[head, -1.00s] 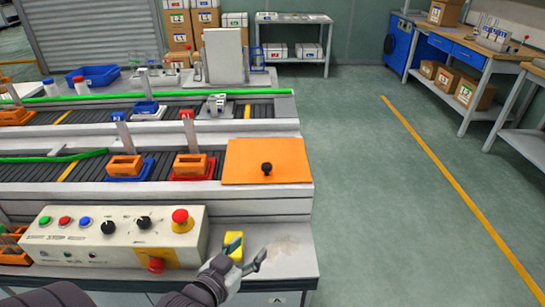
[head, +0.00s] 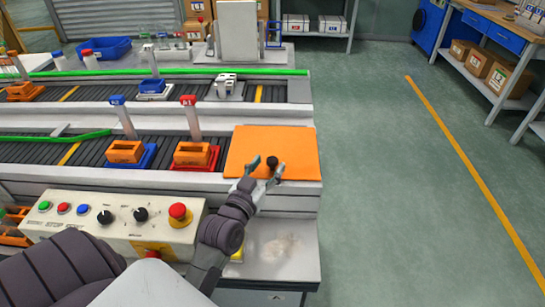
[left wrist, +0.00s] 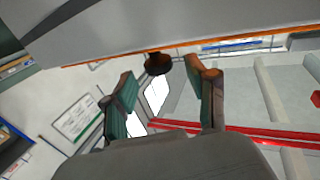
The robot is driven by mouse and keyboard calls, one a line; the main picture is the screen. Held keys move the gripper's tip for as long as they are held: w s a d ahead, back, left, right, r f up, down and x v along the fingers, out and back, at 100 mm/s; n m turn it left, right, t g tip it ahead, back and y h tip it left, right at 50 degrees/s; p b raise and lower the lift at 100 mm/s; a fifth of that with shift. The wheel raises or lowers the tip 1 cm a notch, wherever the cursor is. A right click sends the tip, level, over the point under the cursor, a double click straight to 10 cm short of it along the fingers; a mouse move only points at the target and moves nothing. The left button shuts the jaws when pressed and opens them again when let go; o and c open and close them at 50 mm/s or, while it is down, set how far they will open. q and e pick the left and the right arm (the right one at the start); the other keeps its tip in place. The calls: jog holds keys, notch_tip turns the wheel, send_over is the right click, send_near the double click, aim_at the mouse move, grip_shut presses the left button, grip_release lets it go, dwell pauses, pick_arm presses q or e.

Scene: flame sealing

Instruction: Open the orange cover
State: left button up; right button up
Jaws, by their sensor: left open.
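The orange cover (head: 303,148) lies flat and closed at the right end of the near conveyor in the head view. A black round knob (head: 272,162) stands on it. My left gripper (head: 266,168) is open at the cover's front part, with its fingertips on either side of the knob in the picture. In the left wrist view, the knob (left wrist: 158,63) shows between and just beyond the open fingertips (left wrist: 163,80). I cannot tell whether they touch it. My right gripper is not in view.
A control box (head: 88,222) with buttons and a red stop knob (head: 180,212) stands left of my left arm. Orange blocks on blue and red trays (head: 198,165) sit on the conveyor left of the cover. The floor on the right is clear.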

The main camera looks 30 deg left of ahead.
aim_at(270, 163)
pick_arm(q)
jog(key=shift+w+a, duration=0.2)
jog(key=shift+w, duration=1.35)
jog(key=c, duration=0.8)
jog(key=shift+c, duration=1.3)
grip_shut()
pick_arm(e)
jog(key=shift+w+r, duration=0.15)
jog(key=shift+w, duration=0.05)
